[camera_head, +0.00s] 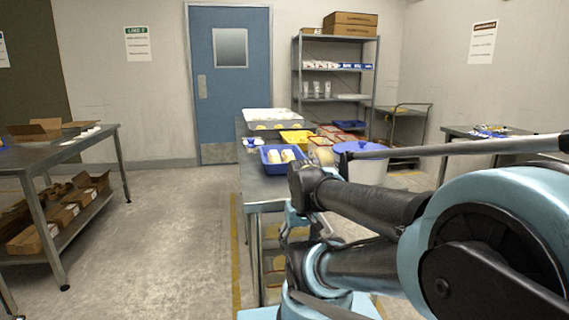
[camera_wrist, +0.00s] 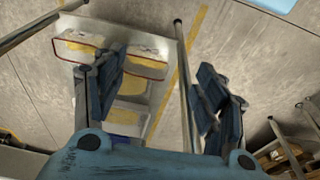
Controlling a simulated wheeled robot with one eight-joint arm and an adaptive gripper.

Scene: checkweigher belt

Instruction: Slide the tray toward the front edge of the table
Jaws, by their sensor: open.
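A blue tray (camera_head: 271,167) with pale rounded items in it sits on the near end of the steel table (camera_head: 256,190) in the head view. A yellow tray (camera_head: 297,138) lies behind it; I cannot tell for certain which one the task means. My gripper (camera_wrist: 165,85) is open and empty in the wrist view, with its two dark fingers wide apart. It points down beside the table, over the floor and a lower shelf, and no blue tray shows clearly between the fingers.
Red-rimmed trays (camera_wrist: 110,55) lie on the lower shelf, close to the left finger. A table leg (camera_wrist: 187,95) stands between the fingers in the picture. A white drum with a blue lid (camera_head: 361,149) stands right of the table.

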